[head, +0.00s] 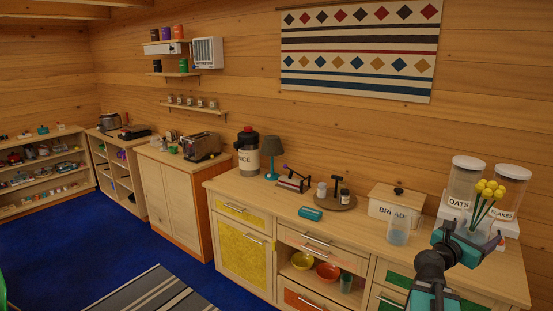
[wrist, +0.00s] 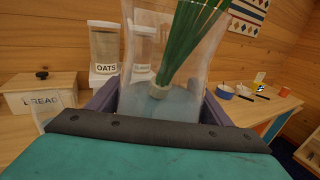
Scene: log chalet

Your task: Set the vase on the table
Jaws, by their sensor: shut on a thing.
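I cannot tell which surface is the table; a wooden top (wrist: 275,107) with bowls shows at right in the wrist view.
Blue floor with a striped rug (head: 155,300) is open at left.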

